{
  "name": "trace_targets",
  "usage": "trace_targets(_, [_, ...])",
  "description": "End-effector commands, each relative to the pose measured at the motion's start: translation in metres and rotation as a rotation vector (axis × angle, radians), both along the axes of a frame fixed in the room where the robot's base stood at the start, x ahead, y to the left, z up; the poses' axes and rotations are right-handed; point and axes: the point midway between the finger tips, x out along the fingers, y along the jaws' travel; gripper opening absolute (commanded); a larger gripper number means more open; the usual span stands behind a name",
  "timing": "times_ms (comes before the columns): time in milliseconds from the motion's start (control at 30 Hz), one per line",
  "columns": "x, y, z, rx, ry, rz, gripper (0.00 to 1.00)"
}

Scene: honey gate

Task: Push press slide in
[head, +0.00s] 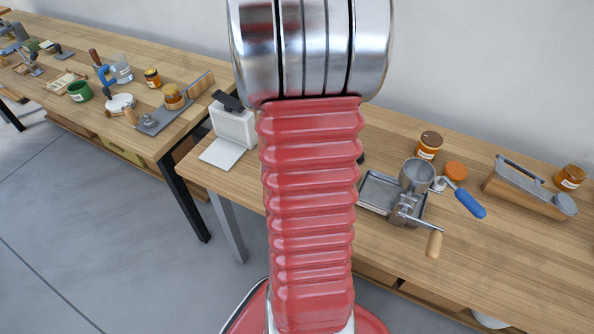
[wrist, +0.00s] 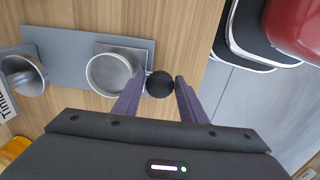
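In the wrist view, a long grey metal plate (wrist: 68,58) lies on the wooden bench. A round, cup-like metal cylinder (wrist: 110,74) stands on a squarish grey block at its right end. A black ball knob (wrist: 160,84) sits just right of the cylinder. My gripper (wrist: 161,77) has its two dark purple fingers on either side of the knob, with almost no gap. They look closed on it, though the contact is hard to see. In the head view my red arm hides my gripper and this plate.
A second metal cylinder (wrist: 20,74) stands at the plate's left end, beside a white label (wrist: 6,105). In the head view, a crank mill (head: 416,180), a jar (head: 429,145) and a white box (head: 234,125) stand on the bench. Floor (wrist: 235,110) lies beyond the bench edge.

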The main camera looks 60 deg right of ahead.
Motion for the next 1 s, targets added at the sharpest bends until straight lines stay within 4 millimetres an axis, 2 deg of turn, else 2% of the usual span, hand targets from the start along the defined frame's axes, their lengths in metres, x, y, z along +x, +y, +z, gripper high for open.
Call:
trace_targets(267, [0.000, 0.000, 0.003, -0.001, -0.001, 0.000, 0.38])
trace_targets(1000, [0.001, 0.000, 0.044, -0.002, -0.001, 0.001, 0.38])
